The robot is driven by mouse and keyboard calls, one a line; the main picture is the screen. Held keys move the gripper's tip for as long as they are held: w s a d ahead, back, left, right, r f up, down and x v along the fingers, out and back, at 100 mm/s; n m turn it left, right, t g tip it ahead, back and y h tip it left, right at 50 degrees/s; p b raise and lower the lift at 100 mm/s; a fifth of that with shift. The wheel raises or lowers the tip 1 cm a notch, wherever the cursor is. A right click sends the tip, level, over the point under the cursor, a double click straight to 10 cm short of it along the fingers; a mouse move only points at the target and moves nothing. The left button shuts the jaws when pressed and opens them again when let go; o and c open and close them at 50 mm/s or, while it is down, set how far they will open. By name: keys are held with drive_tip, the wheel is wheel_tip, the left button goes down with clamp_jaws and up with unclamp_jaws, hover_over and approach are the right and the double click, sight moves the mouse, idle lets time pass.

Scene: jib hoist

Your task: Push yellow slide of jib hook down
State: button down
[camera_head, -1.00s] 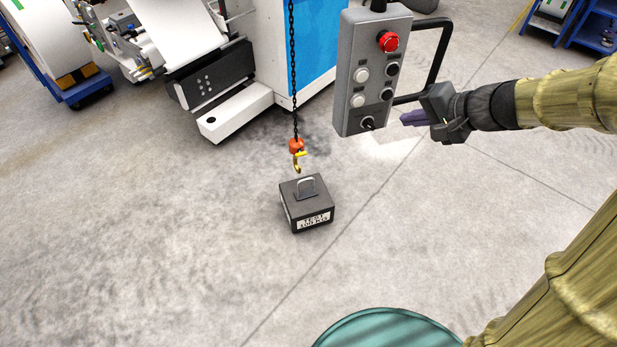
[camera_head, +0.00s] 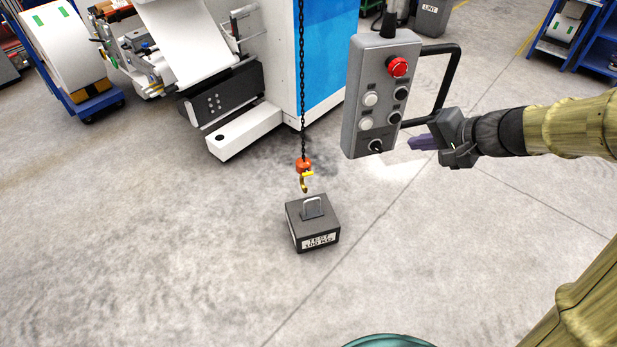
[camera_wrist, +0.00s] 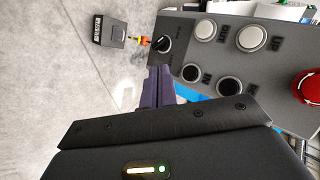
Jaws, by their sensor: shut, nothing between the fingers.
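The jib hook (camera_head: 304,183) hangs from a black chain, with an orange block (camera_head: 304,164) above it and a small yellow slide (camera_head: 308,173) at its throat. It hangs just above the grey handle of a black test weight (camera_head: 313,230) on the floor. My gripper (camera_head: 412,142) is shut and empty, right of the lower end of the grey control pendant (camera_head: 375,105), well away from the hook. In the wrist view the purple fingers (camera_wrist: 158,72) are together near the pendant's black rotary knob (camera_wrist: 164,44). I cannot tell if they touch it.
The pendant has a red stop button (camera_head: 398,67), white and black buttons and a side handle bar (camera_head: 456,80). A white and blue machine (camera_head: 277,60) stands behind the hook. A teal drum top (camera_head: 390,341) is at the bottom edge. Floor around the weight is clear.

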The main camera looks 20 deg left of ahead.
idle(0.4)
drive_tip(key=s+d+f+n+g+h, duration=0.1)
drive_tip(key=s+d+f+h, duration=0.3)
drive_tip(key=s, duration=0.4)
drive_tip(key=s+d+f+n+g+h, duration=0.1)
drive_tip(key=s+d+f+h, duration=0.3)
drive_tip(key=s+d, duration=0.5)
wheel_tip(320, 180, down, 2)
drive_tip(key=shift+s+d+f+n+h, duration=0.2)
drive_tip(key=shift+s+d+n+h, duration=0.1)
drive_tip(key=shift+n, duration=0.3)
